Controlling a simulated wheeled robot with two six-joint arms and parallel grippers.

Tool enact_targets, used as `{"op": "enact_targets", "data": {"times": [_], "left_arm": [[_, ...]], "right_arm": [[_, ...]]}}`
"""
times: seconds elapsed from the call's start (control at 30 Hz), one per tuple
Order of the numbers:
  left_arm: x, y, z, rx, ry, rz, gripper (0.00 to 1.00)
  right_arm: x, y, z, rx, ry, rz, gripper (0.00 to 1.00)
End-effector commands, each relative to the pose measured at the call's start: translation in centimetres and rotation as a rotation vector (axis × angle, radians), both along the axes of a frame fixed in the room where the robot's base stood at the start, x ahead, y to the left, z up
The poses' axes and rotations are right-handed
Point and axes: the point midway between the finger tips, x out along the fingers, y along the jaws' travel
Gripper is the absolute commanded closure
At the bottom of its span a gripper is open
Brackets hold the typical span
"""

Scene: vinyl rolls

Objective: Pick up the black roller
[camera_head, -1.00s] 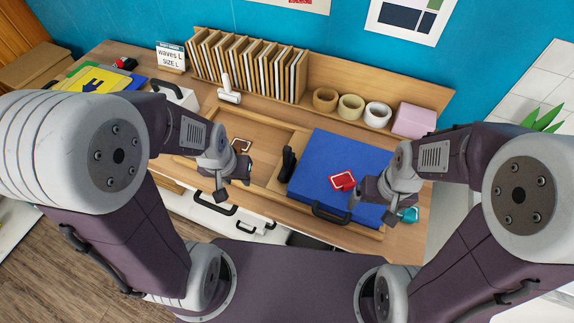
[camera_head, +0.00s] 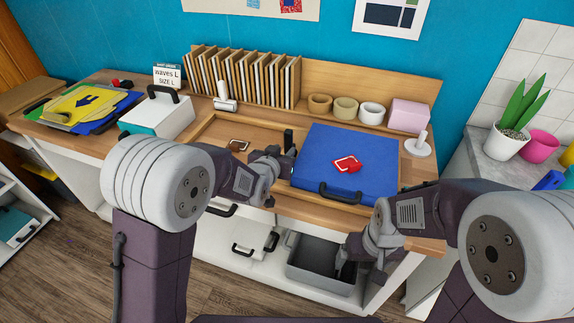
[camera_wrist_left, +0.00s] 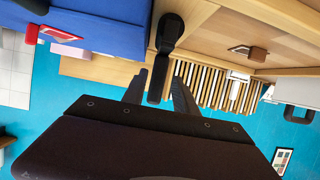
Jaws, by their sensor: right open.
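The black roller (camera_head: 288,140) stands in the wooden drawer tray beside the blue case, partly hidden by my left gripper (camera_head: 277,162). In the left wrist view the black roller (camera_wrist_left: 171,30) shows its dark body pointing down between the fingers of my left gripper (camera_wrist_left: 159,92). Those fingers are apart, with gaps on both sides of the roller. My right gripper (camera_head: 362,272) is open and empty, low in front of the desk, over the grey bin.
The blue case (camera_head: 345,150) with a red-framed card (camera_head: 346,164) lies right of the roller. A brown piece (camera_head: 238,145) lies in the tray on the left. A white roller (camera_head: 224,97), upright boards (camera_head: 245,80) and tape rolls (camera_head: 345,107) line the back. The grey bin (camera_head: 320,268) is below.

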Motion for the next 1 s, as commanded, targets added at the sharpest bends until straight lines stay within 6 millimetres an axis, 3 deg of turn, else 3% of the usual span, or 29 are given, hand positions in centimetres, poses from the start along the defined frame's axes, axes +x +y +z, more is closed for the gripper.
{"op": "enact_targets", "data": {"times": [0.27, 0.47, 0.7, 0.97, 1.0], "left_arm": [[3.0, -0.8, -1.1, 0.001, 0.001, 0.001, 0.65], [3.9, -1.1, -1.4, 0.001, 0.001, 0.001, 0.65], [7.5, -2.2, -3.0, 0.0, 0.001, 0.002, 0.65], [8.1, -2.4, -3.2, 0.001, 0.001, 0.001, 0.65], [8.0, -2.4, -3.2, 0.0, 0.001, 0.001, 0.71]], "right_arm": [[0.0, 0.0, 0.6, 0.0, 0.0, 0.0, 0.11], [0.0, 0.0, 0.7, 0.0, 0.0, 0.0, 0.11], [0.0, 0.0, 1.2, 0.0, 0.0, 0.0, 0.11], [0.0, 0.0, 1.1, 0.0, 0.0, 0.0, 0.11], [0.0, 0.0, 1.1, 0.0, 0.0, 0.0, 0.11]]}}
